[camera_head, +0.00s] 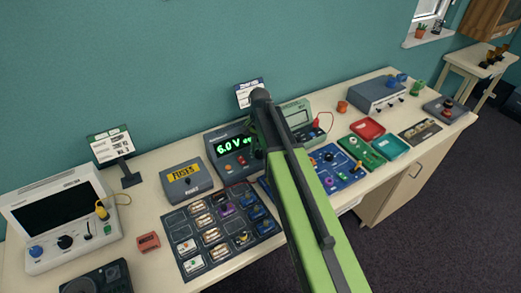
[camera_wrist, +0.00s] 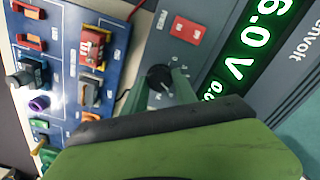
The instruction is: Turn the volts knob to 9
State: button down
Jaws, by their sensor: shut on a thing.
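The grey power supply (camera_head: 212,153) stands on the long table, and its green display (camera_head: 229,145) reads 6.0 V. In the wrist view the same display (camera_wrist: 242,62) is at upper right. A black knob with a white mark (camera_wrist: 157,76) sits on the panel beside it. My gripper (camera_wrist: 170,86) is shut on this knob, with a green finger against its side. In the head view my green arm hides the gripper and the knob.
A blue board (camera_wrist: 72,60) with several parts lies close beside the supply. A grey fuse box (camera_head: 185,182) stands left of it and a pale green meter (camera_head: 296,113) right of it. A dark board with several components (camera_head: 205,262) lies in front.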

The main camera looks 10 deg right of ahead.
aim_at(260, 152)
jog(key=shift+m, duration=1.6)
jog(key=c, duration=1)
grip_release()
notch_tip(260, 152, up, 17)
jog(key=p, duration=1.7)
jog(key=shift+r, duration=0.2)
